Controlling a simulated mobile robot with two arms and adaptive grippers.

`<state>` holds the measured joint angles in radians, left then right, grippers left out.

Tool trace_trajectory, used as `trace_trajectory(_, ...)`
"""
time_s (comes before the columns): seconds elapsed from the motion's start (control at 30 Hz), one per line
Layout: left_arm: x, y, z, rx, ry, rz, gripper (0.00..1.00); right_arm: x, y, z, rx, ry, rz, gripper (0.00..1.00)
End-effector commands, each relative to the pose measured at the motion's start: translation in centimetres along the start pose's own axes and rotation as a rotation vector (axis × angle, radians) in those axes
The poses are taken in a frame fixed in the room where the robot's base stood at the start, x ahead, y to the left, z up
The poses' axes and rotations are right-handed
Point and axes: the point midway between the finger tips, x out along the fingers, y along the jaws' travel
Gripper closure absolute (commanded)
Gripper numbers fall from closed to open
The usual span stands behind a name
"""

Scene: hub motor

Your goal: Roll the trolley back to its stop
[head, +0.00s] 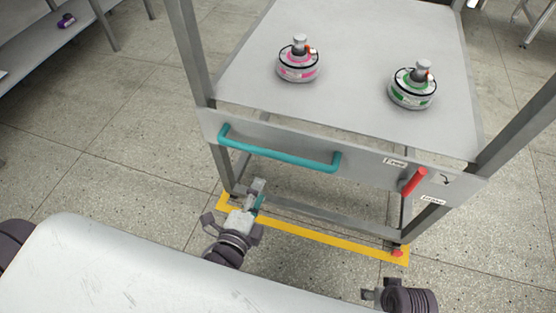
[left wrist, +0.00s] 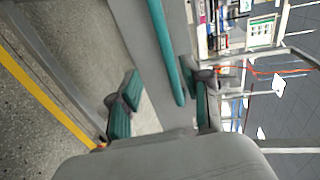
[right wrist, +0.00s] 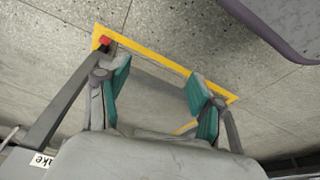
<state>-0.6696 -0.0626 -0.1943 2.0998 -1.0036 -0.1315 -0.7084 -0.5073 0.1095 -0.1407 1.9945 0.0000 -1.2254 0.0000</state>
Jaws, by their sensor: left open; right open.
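The grey metal trolley (head: 345,135) stands in front of me in the head view. Its teal handle (head: 280,150) runs along the left of its near side. A red lever (head: 414,181) sits at the right, between the labels "Free" (head: 394,162) and "Brake" (head: 433,199); I cannot tell its setting. My left gripper (head: 258,196) is open below the handle. In the left wrist view the handle (left wrist: 166,50) shows between the open fingers (left wrist: 162,105), apparently untouched. My right gripper (head: 372,291) is open and empty, low at the right; it also shows in the right wrist view (right wrist: 160,92).
A pink-banded hub motor (head: 298,68) and a green-banded one (head: 413,90) stand on the trolley top. A yellow floor strip (head: 320,236) runs below the trolley's near edge, with a red part (head: 397,252) at its right end. A shelf (head: 60,35) stands far left.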

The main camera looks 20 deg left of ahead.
Motion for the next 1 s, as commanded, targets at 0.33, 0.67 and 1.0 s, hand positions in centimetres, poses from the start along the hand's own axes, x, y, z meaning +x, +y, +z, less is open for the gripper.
trace_trajectory(0.33, 4.5, -1.0, 0.1, 0.017, -0.001, -0.02, 0.53, 0.5, 0.0, 0.2, -0.001, -0.004, 0.0, 0.34)
trace_trajectory(0.67, 11.2, -0.9, 0.1, 0.013, -0.002, -0.017, 0.53, 0.2, -0.1, 0.0, 0.0, 0.002, -0.001, 0.34)
trace_trajectory(1.0, 13.7, -0.9, 0.1, 0.012, -0.003, -0.014, 0.53, -0.6, -0.1, -0.2, 0.001, 0.005, -0.001, 0.34)
